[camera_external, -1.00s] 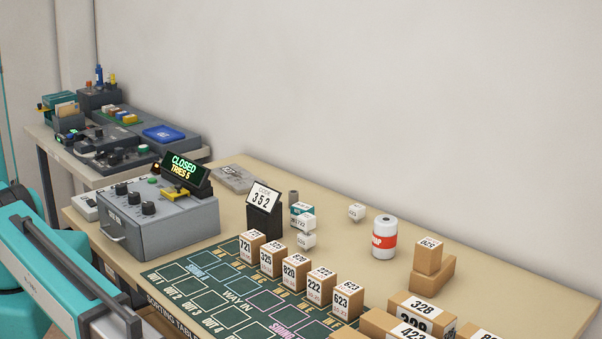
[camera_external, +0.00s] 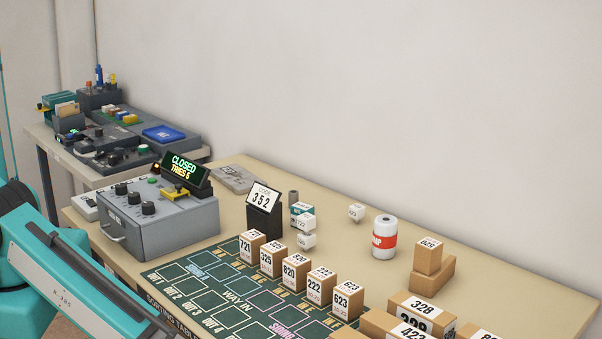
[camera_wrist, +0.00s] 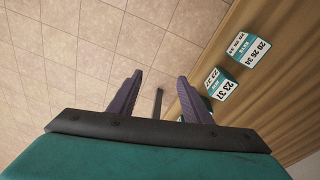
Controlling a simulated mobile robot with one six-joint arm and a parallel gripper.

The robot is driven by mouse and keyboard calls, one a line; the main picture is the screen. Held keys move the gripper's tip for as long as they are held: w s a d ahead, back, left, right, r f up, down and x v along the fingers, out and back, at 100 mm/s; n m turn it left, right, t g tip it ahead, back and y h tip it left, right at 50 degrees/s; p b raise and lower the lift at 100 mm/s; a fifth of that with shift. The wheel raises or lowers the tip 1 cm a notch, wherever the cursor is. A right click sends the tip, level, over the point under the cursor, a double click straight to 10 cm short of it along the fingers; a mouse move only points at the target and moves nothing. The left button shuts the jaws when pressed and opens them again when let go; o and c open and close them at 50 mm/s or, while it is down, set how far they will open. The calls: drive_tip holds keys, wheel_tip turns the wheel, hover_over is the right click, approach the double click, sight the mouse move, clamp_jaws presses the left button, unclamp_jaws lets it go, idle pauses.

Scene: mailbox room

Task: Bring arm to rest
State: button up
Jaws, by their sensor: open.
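My gripper (camera_wrist: 158,95) shows in the wrist view with its two dark fingers apart and nothing between them. It points over a tiled floor (camera_wrist: 70,50), beside a wooden surface on the right. In the external view my teal arm is at the lower left, in front of the sorting table, and its gripper end is out of the frame.
The sorting table (camera_external: 345,202) holds a grey box (camera_external: 180,232) with a display reading CLOSED, TRIES 5. A row of numbered boxes (camera_external: 295,270) stands on the green mat (camera_external: 185,302). White-and-teal labelled blocks (camera_wrist: 220,83) are right of the gripper in the wrist view.

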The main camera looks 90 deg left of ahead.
drive_tip(key=s+a+f+n+g, duration=0.2)
drive_tip(key=s+a+n+g, duration=0.1)
drive_tip(key=s+a, duration=0.5)
drive_tip(key=s+a+f+n+g+y+p, duration=0.1)
drive_tip(key=s+a+f+n+g, duration=0.2)
drive_tip(key=s+a, duration=0.6)
drive_tip(key=s, duration=0.6)
drive_tip(key=shift+f, duration=0.2)
